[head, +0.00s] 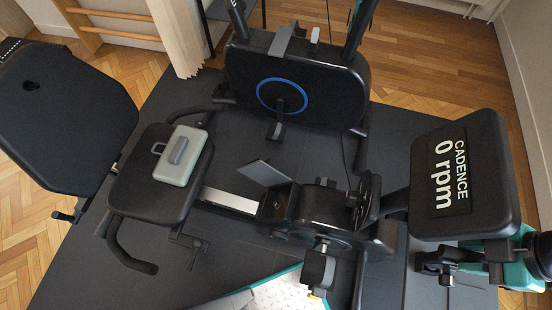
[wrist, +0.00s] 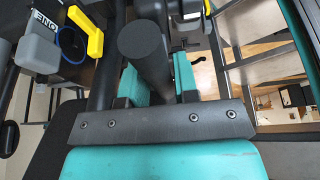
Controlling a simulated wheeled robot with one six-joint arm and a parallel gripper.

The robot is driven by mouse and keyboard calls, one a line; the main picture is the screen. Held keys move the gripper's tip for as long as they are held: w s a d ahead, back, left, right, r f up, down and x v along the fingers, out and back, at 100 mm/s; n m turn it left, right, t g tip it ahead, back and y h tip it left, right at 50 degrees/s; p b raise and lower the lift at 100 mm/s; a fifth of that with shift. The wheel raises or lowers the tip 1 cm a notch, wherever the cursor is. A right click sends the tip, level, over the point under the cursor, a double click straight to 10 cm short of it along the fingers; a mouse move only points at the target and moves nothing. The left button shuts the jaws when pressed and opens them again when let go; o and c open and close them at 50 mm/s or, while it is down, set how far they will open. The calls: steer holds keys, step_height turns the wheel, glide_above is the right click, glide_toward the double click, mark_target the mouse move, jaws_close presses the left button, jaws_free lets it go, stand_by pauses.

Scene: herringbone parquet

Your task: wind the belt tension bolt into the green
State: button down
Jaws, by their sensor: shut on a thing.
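My gripper (wrist: 159,77) shows in the wrist view with its two teal fingers shut on either side of a dark round bar (wrist: 147,45). The bar runs up and away from the fingers. In the head view, the exercise machine has a black unit (head: 335,213) with a pedal (head: 318,268), and a display (head: 458,178) reading CADENCE 0 rpm. A teal and black part of my arm shows at the right edge. I cannot pick out the tension bolt or a green mark in either view.
A grey-green case (head: 180,157) lies on the black seat (head: 155,185). A second black housing with a blue ring (head: 282,95) stands behind. A yellow part (wrist: 88,32) is left of the bar in the wrist view. Dark mat (head: 235,135) covers the parquet.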

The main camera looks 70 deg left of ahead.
steer(key=shift+r+p, duration=1.25)
steer(key=shift+r, duration=0.65)
